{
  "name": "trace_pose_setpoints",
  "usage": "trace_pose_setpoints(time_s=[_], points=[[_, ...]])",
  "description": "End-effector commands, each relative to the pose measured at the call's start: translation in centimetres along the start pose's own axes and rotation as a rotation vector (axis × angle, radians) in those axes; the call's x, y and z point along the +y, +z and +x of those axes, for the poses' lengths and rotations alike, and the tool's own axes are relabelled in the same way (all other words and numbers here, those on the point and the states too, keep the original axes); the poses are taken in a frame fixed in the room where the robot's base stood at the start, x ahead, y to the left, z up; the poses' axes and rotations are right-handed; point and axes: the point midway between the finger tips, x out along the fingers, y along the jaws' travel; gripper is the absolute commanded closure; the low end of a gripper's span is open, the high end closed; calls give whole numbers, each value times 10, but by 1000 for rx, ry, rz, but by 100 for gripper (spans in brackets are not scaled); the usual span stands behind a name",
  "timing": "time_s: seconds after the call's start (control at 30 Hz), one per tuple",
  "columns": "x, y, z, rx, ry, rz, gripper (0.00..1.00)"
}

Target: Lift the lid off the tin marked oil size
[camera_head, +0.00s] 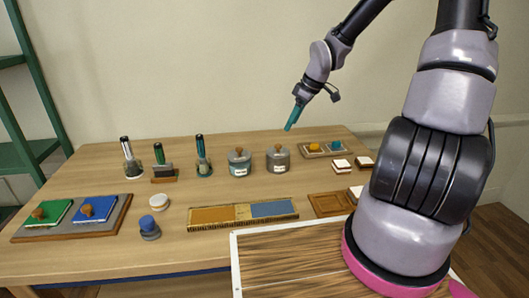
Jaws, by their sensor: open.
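Two squat tins stand near the back middle of the wooden table (180,240). The left tin (239,168) is grey with a teal tint, a knobbed lid and a white label. The right tin (278,166) is grey-brown, also with a knobbed lid and a white label. Both lids look seated. The label writing is too small to read, so I cannot tell which tin is marked oil size. My gripper (289,127) has teal fingers and hangs in the air, above and slightly right of the right tin in the picture. It is open and nothing shows in it.
Dark-handled upright tools (203,160) stand left of the tins. A small tray (326,150) with two knobs and white-topped blocks (342,165) lie right. A long two-coloured panel (243,214) lies in front. Green and blue pads (95,209) sit left. Bare table separates the tins and panel.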

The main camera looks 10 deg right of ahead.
Motion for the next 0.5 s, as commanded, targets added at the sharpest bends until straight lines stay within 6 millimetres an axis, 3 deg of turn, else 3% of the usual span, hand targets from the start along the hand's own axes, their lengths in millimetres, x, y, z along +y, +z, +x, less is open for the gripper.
trace_pose_setpoints(time_s=[0.3, 0.5], points=[[-2, -1, 43, -2, -4, -1, 32], [-1, -1, 55, -2, -2, 1, 32]])
